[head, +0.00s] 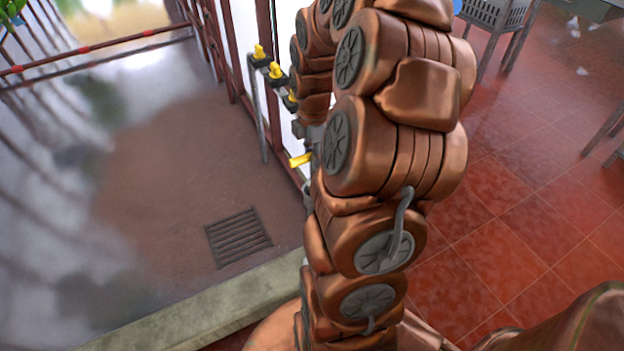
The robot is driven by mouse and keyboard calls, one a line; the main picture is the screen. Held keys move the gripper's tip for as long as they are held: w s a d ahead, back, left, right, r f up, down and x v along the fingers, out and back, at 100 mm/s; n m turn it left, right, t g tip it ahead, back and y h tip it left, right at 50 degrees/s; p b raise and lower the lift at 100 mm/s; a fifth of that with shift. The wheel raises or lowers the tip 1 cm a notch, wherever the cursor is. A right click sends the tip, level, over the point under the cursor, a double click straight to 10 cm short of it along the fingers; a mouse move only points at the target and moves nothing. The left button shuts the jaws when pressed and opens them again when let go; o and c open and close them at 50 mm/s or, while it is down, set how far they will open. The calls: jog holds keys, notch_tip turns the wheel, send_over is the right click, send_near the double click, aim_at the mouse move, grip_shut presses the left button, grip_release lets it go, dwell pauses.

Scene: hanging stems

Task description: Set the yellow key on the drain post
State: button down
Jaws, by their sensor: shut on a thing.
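A yellow key (300,160) sticks out to the left from behind my arm, beside the white panel. My gripper (315,156) is shut on it, but the fingers are mostly hidden by my own arm. Several other yellow pieces stand in a slanting row on dark blocks, such as the far one (259,51), the middle one (276,71) and the near one (292,97). A thin grey post (258,115) rises below the far block. I cannot tell which support is the drain post.
A grated floor drain (238,238) lies in the wet brown floor at left. A pale curb (200,312) runs along the front. A red rail (95,47) crosses the upper left. Red tiles (530,200) at right are mostly clear, with a grey crate (493,14) on legs behind.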

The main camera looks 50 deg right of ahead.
jog(key=shift+r, duration=0.65)
jog(key=shift+r+p, duration=0.35)
jog(key=shift+p, duration=0.05)
jog(key=shift+r, duration=0.1)
